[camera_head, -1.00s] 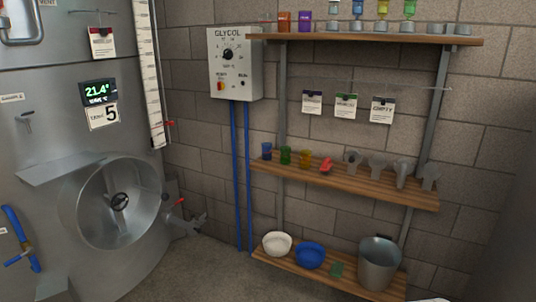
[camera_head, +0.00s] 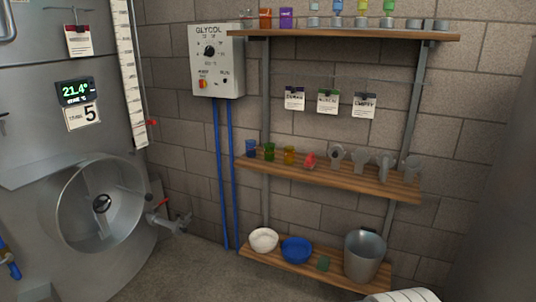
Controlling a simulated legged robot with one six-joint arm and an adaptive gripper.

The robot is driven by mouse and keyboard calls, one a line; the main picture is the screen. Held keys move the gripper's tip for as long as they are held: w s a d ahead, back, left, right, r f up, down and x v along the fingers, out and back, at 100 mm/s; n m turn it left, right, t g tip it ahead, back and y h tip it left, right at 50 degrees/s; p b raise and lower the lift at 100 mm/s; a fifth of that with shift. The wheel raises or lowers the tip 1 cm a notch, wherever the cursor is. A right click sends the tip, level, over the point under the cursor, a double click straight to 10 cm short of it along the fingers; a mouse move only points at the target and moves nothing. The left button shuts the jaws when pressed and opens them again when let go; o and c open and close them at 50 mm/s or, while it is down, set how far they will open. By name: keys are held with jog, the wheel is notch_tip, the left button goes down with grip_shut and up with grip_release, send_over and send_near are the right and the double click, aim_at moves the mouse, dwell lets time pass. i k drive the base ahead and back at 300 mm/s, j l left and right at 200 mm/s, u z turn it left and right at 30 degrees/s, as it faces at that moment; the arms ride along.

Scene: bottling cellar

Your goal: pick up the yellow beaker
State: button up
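The yellow beaker (camera_head: 289,155) is a small amber-yellow cup standing upright on the middle wooden shelf (camera_head: 350,182). It stands between a green beaker (camera_head: 269,152) on its left and a red item (camera_head: 310,161) on its right. A blue beaker (camera_head: 251,148) stands at the shelf's left end. Nothing hides the yellow beaker. My gripper is not in view.
Several grey fittings (camera_head: 361,163) line the middle shelf's right part. The top shelf (camera_head: 350,34) holds small coloured containers. The low shelf (camera_head: 335,281) bears bowls and a metal bucket (camera_head: 364,257). A glycol box (camera_head: 216,62) and steel tank (camera_head: 25,160) are left.

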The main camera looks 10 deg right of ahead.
aim_at(289, 152)
jog(key=i+j+z, duration=0.1)
jog(key=i, duration=0.45)
jog(key=i+j+z, duration=0.1)
jog(key=i+j, duration=0.2)
jog(key=i, duration=0.25)
jog(key=i+j+z, duration=0.1)
jog(key=i+j, duration=0.15)
jog(key=i, duration=0.3)
jog(key=i+j, duration=0.3)
jog(key=i, duration=0.25)
jog(key=i+j+z, duration=0.15)
jog(key=i+j, duration=0.15)
jog(key=i, duration=0.25)
